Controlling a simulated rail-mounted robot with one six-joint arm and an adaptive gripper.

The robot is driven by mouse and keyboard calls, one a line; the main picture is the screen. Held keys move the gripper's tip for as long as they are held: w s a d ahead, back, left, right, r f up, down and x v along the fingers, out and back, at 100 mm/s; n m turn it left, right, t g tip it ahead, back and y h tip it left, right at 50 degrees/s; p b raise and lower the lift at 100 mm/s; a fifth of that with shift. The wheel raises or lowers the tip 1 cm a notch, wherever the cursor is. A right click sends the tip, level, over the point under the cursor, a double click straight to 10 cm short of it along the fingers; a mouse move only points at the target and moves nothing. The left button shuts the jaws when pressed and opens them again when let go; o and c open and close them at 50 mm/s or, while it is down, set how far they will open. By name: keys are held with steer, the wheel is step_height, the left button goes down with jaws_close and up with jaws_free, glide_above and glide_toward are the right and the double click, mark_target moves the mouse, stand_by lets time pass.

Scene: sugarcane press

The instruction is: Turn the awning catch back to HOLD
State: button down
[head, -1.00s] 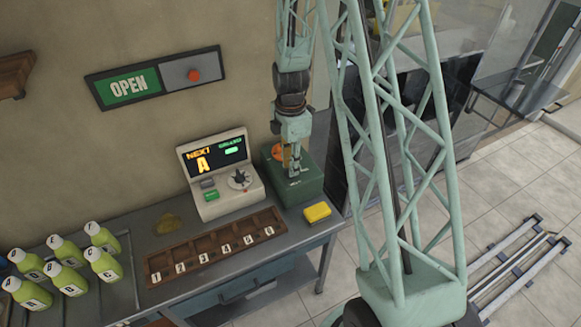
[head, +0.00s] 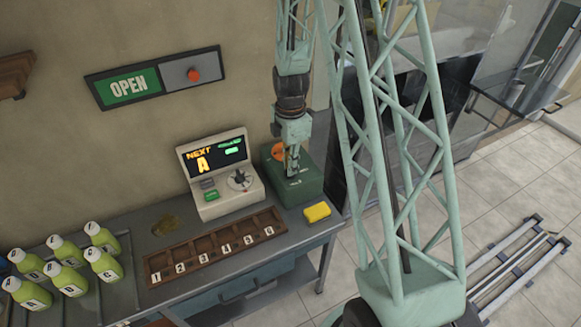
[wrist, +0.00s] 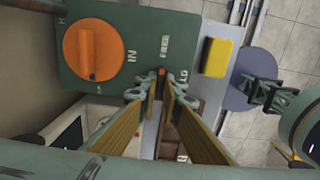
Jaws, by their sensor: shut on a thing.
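The awning catch (wrist: 161,72) shows as a small orange-red tip on the face of a green box (head: 302,188). The box also shows in the wrist view (wrist: 120,18). My gripper (wrist: 162,78) points down at the box with its fingertips shut on the catch, one on each side. A FREE label is printed beside the tip, and the letters LD show just right of the fingers; the rest of that word is hidden. Which mark the catch points to cannot be told. In the head view my gripper (head: 292,172) hides the catch.
A large orange knob (wrist: 92,55) is on the same box, close to the fingers. A console with a lit screen (head: 216,157) stands left of it. A yellow block (head: 317,212) and a numbered wooden tray (head: 215,254) lie in front. Green bottles (head: 103,264) stand farther left.

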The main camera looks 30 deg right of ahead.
steer(key=shift+m+b, duration=0.35)
steer(key=shift+m, duration=0.25)
steer(key=m+b, duration=0.1)
steer(key=m, duration=0.2)
steer(key=shift+b, duration=0.35)
steer(key=m+b, duration=0.2)
steer(key=m, duration=0.3)
steer(key=m+b, duration=0.1)
steer(key=m, duration=0.3)
steer(key=shift+m, duration=0.4)
steer(key=shift+m+b, duration=0.65)
steer(key=shift+m, duration=1.25)
steer(key=c, duration=2.8)
jaws_free()
